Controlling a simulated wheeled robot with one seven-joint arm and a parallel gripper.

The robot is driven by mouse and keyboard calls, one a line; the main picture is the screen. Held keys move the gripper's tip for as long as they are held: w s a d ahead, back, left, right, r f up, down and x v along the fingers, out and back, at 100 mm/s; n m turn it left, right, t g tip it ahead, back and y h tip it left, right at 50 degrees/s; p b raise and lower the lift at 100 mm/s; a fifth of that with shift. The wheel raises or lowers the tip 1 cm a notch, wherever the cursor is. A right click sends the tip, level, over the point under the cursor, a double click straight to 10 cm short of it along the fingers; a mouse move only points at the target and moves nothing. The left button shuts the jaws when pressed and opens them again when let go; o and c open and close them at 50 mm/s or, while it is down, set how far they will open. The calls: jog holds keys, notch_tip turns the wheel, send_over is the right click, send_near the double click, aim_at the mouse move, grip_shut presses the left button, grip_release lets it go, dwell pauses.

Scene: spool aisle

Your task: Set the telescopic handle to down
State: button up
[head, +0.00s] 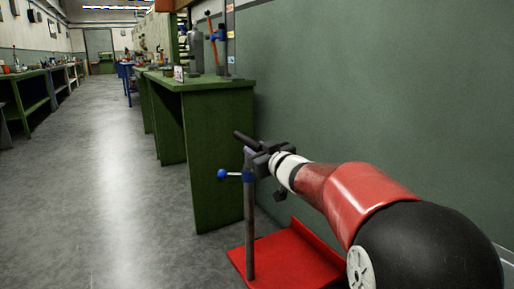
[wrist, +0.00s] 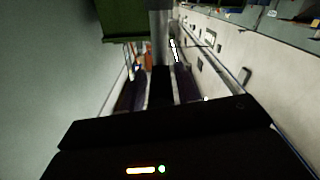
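The telescopic handle (head: 250,225) is an upright grey post on a red wheeled-truck-like base (head: 290,257). A blue-knobbed lever (head: 223,174) sticks out to the left near its top. A dark bar (head: 245,138) shows at the top. My gripper (head: 262,158) is at the post's top, partly hiding it. In the wrist view, my gripper (wrist: 160,90) has its two dark fingers apart, with a black piece between them and light strips on either side. The grey post (wrist: 160,38) runs on beyond the fingers. Whether the fingers touch anything is too dark to tell.
A green wall (head: 370,90) runs along the right. More benches (head: 35,90) line the left side. The grey floor (head: 120,200) between them is clear.

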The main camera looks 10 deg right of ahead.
jog(key=shift+o, duration=1.2)
jog(key=shift+r, duration=0.15)
jog(key=shift+s, duration=0.2)
jog(key=p+v, duration=0.1)
jog(key=v, duration=0.6)
jog(key=shift+s+d, duration=0.1)
jog(key=shift+s, duration=0.15)
